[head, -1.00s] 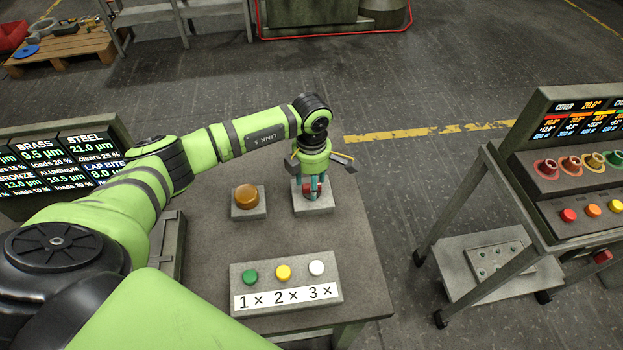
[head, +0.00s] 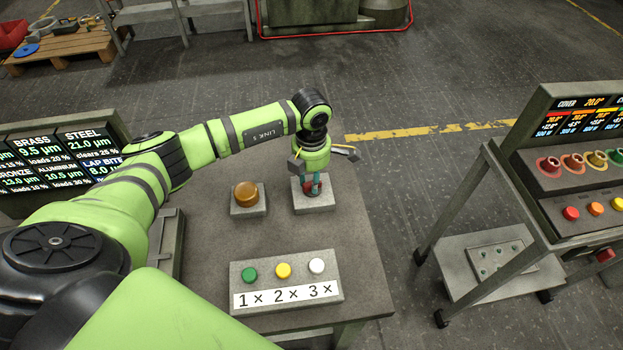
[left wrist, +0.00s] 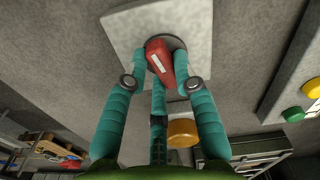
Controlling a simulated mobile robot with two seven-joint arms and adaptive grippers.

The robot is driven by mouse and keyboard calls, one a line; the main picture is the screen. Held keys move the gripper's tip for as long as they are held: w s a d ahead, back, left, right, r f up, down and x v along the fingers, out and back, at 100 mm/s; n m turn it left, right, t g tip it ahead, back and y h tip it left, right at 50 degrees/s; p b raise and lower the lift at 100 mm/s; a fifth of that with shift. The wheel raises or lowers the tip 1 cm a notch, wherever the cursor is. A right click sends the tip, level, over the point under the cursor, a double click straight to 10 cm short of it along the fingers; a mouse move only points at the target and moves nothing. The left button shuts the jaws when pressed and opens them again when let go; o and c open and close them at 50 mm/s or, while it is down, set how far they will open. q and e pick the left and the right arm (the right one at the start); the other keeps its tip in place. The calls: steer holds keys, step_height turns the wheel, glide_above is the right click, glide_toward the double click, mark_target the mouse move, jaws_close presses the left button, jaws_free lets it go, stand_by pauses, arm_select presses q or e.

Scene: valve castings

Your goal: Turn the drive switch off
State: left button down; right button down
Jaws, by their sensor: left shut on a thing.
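The drive switch is a red knob (left wrist: 159,62) with a white mark, set on a dark round base on a pale square plate (left wrist: 125,25). In the head view its plate (head: 325,205) stands on the table, and the red knob (head: 309,188) shows only partly between the fingers. My left gripper (head: 311,184) points down over it. In the left wrist view its teal fingers (left wrist: 161,75) are closed around the knob, touching its sides. The knob's white mark lies at a slant in that view. My right gripper is in neither view.
An amber dome button (head: 246,194) on a block stands just left of the switch. A box with green, yellow and white buttons (head: 287,283) is at the table's front. A console (head: 590,180) stands to the right, across a floor gap.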

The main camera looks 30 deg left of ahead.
arm_select(q)
steer(key=n, duration=0.3)
steer(key=shift+s+f+n+b, duration=0.1)
steer(key=shift+n+b, duration=0.2)
steer(key=shift+b, duration=0.1)
steer(key=n, duration=0.3)
steer(key=shift+s+n, duration=0.1)
steer(key=shift+n, duration=0.2)
steer(key=n, duration=0.3)
steer(key=shift+n+b, duration=0.35)
steer(key=shift+n, duration=0.05)
steer(key=shift+s+n, duration=0.15)
steer(key=shift+n, duration=1.85)
steer(key=c, duration=1)
jaws_free()
